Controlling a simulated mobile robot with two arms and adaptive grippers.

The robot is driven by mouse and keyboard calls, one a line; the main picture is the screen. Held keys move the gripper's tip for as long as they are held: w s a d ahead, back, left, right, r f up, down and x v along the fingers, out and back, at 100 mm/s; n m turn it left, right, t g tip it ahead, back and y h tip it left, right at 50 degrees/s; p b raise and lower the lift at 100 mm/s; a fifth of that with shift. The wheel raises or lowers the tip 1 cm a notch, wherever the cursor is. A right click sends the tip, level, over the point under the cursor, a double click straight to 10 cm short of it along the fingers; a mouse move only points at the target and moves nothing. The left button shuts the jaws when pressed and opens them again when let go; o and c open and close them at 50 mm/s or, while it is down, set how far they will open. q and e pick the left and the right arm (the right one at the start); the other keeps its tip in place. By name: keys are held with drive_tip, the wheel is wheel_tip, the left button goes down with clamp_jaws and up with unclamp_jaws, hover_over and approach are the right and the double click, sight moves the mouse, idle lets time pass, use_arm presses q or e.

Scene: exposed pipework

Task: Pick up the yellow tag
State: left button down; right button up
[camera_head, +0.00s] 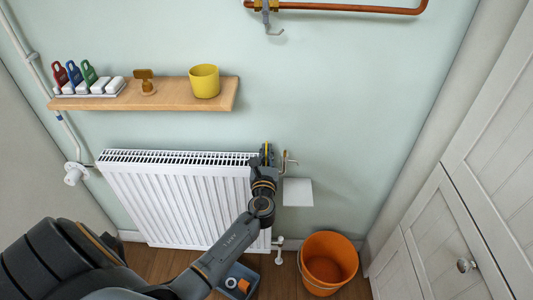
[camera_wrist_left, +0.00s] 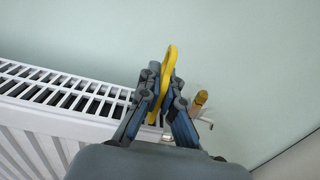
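The yellow tag (camera_wrist_left: 170,62) is a thin looped piece, seen almost edge-on in the left wrist view. It stands upright between the two fingers of my left gripper (camera_wrist_left: 165,88), which are closed in on it from both sides. The tag's top loop sticks out past the fingertips, and its lower part is partly hidden by the fingers. In the head view my left gripper (camera_head: 266,155) is at the right top corner of the radiator, with a sliver of yellow between its fingers. I cannot tell whether the tag touches the pipe fitting behind it. My right gripper is not in view.
The white radiator (camera_head: 185,205) is directly left of the gripper. A brass-ended valve (camera_head: 286,160) is close on its right. A wooden shelf (camera_head: 180,95) holds colored tags (camera_head: 74,73) and a yellow cup (camera_head: 204,81). An orange bucket (camera_head: 328,262) stands on the floor.

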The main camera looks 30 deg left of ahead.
use_arm(q)
wheel_tip(320, 180, up, 3)
drive_tip(key=shift+r+p, duration=0.1)
drive_tip(key=shift+p, duration=0.55)
drive_tip(key=s+d+r+p, duration=0.2)
drive_tip(key=s+d+r, duration=0.6)
drive_tip(key=s, duration=0.3)
drive_tip(key=shift+s+r, duration=0.3)
drive_tip(key=shift+r, duration=0.25)
